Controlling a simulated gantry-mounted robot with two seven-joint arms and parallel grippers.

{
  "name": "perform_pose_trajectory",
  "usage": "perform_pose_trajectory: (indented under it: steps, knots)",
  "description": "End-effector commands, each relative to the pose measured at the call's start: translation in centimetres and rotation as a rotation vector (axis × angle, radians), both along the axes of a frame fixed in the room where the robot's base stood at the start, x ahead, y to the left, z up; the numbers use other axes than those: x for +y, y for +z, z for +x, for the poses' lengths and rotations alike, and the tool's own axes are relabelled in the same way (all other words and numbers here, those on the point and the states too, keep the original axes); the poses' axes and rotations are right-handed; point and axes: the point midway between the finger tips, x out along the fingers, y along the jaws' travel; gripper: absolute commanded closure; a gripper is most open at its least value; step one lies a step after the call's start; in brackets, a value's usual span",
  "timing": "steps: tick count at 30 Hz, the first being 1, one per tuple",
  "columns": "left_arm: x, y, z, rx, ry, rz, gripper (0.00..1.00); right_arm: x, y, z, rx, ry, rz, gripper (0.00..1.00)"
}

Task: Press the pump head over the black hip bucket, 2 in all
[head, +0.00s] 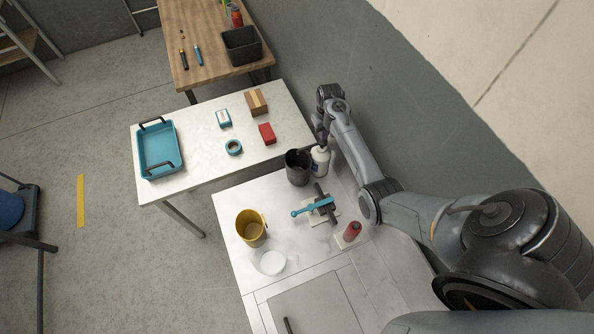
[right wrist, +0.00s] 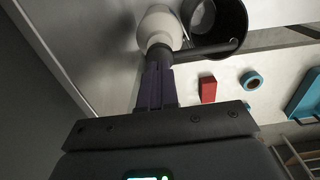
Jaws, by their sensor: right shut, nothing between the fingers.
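The black hip bucket (head: 297,170) stands on the white bench near its back edge, and it also shows in the right wrist view (right wrist: 236,22). A white pump bottle (head: 320,164) stands just right of it. In the right wrist view the bottle (right wrist: 158,22) is beyond my fingertips, and a dark spout-like bar (right wrist: 210,50) reaches right across the bucket's rim. My right gripper (head: 321,145) is shut and empty, pointing down at the bottle's top, with its fingertips (right wrist: 158,55) at the pump head. They hide most of the pump head; I cannot tell whether they touch it. My left gripper is not in view.
A yellow bucket (head: 251,231), a white round dish (head: 272,262), a blue-handled clamp-like tool (head: 313,207) and a red bottle (head: 352,231) stand on the same bench. The neighbouring table holds a teal tray (head: 143,153), a red block (head: 267,134) and a blue tape roll (head: 233,147).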

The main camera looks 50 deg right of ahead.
Motion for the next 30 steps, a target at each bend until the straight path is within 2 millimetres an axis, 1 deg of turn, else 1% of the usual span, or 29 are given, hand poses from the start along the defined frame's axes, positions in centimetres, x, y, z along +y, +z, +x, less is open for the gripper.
perform_pose_trajectory:
  steps: [5,12,18,23,30]
  knots:
    - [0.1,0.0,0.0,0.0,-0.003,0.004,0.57,-0.1,1.3,0.0,-0.002,0.0,-0.002,1.0]
    - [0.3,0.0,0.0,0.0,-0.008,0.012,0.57,-0.1,3.7,0.0,-0.002,0.0,-0.002,1.0]
    - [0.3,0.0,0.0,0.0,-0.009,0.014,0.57,0.0,5.3,0.0,0.0,0.0,-0.001,1.0]
    - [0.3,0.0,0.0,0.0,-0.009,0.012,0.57,0.0,5.8,0.0,-0.001,0.0,0.0,1.0]
    - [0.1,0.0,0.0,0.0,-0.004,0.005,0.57,0.0,5.9,0.0,0.0,0.0,0.0,1.0]
